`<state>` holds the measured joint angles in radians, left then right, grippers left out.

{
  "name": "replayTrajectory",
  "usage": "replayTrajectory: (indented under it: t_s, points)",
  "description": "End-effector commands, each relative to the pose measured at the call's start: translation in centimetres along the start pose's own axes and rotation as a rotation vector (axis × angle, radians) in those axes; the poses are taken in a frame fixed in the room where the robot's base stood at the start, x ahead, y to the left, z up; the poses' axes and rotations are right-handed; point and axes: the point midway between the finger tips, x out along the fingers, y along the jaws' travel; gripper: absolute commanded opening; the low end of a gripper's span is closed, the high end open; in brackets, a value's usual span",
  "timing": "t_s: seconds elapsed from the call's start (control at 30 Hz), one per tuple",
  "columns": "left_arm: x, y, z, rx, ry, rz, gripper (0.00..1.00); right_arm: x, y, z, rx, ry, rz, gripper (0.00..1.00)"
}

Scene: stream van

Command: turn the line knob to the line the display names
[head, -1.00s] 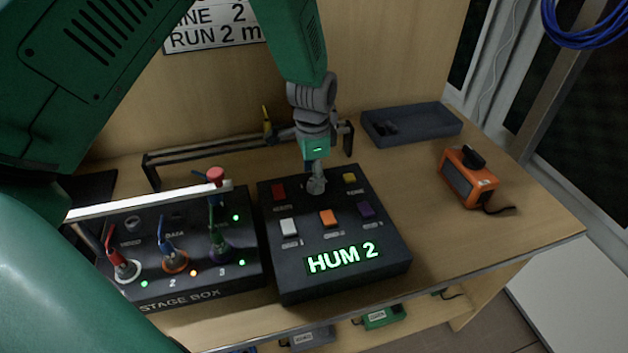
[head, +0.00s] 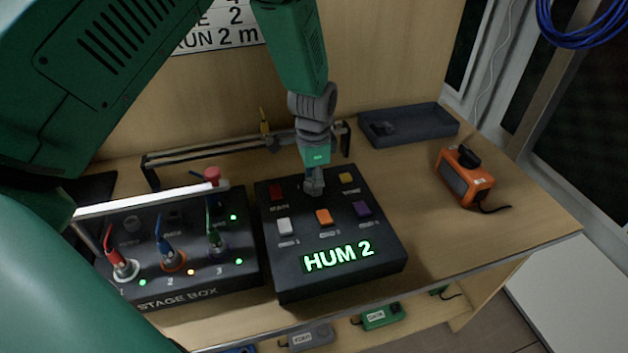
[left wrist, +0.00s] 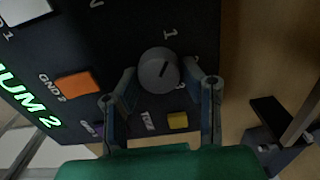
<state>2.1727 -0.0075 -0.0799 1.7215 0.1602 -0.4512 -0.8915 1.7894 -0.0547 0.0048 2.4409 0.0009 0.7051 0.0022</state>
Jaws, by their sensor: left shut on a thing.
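The line knob (left wrist: 159,70) is a round grey dial with a short pointer mark, on the dark console (head: 390,262). Its printed 1 and 3 show in the left wrist view. The 2 is not readable, a finger likely covering it. The mark points toward the right side of the scale, but I cannot tell the exact number. My left gripper (head: 314,180) reaches down from above and is shut on the knob, a finger on either side. The display (head: 338,256) glows green and reads HUM 2. My right gripper is not in view.
Red, yellow, white, orange and purple buttons surround the knob. The stage box (head: 185,285) with colored plugs stands at left. A dark tray (head: 440,125) and an orange device (head: 466,176) lie at right. A partly cropped sign (head: 225,25) hangs behind.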

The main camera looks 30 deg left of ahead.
Motion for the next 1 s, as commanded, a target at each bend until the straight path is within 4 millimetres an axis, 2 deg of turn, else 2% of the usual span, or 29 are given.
replayTrajectory:
  t_s: [0.37,1.0]
  points:
    - [0.2,0.1,0.5,0.122,-0.008,0.011,0.06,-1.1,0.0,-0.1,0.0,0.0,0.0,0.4]
    - [0.3,0.1,0.6,0.697,-0.008,0.013,0.06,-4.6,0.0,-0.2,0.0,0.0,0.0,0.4]
